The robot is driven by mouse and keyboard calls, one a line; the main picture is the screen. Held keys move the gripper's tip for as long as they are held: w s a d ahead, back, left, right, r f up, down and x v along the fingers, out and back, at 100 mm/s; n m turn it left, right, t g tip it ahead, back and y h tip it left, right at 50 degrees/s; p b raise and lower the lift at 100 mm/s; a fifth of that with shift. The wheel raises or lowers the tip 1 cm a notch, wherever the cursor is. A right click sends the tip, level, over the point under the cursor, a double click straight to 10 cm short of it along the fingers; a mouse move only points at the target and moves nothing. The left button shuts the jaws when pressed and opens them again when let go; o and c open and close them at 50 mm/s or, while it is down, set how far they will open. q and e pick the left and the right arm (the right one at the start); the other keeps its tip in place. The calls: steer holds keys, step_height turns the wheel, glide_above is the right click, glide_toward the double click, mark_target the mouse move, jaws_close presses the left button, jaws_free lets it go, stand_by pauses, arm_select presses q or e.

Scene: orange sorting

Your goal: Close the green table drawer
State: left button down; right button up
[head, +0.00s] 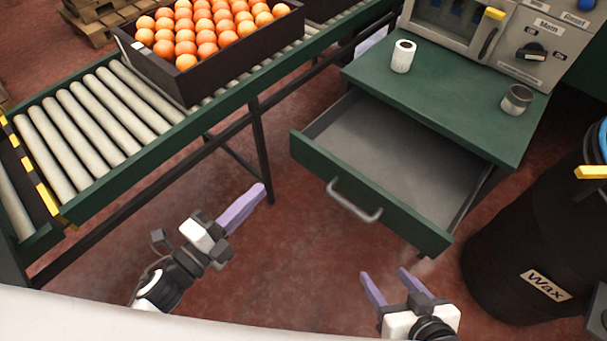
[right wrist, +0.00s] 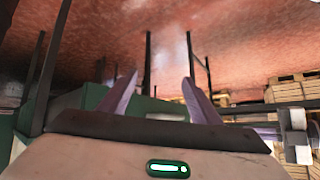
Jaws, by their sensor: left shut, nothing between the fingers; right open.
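The green table drawer (head: 312,160) is pulled open under the green table (head: 450,105), and its grey inside looks empty. A grey bar handle (head: 353,203) is on its front panel. My left gripper (head: 258,194) is shut and empty, to the left of the drawer front and apart from it. My right gripper (head: 388,276) is open and empty, in front of the drawer, below and right of the handle, and not touching it. In the right wrist view its two purple fingers (right wrist: 155,95) stand apart with nothing between them.
A roller conveyor (head: 100,120) with a dark crate (head: 215,72) of oranges runs along the left. A white roll (head: 403,56), a metal can (head: 517,99) and a grey machine (head: 520,38) stand on the table. A black wax barrel (head: 510,235) stands at the right. Red floor lies free before the drawer.

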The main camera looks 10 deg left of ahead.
arm_select(q)
steer(key=m+h, duration=0.1)
steer(key=m, duration=0.1)
steer(key=b, duration=0.1)
glide_toward(314, 150)
steer(key=shift+m+h, duration=0.3)
steer(key=x, duration=0.5)
steer(key=shift+a+f, duration=0.1)
steer(key=shift+a, duration=0.05)
steer(key=shift+w+d, duration=0.4)
steer(key=shift+w, duration=0.25)
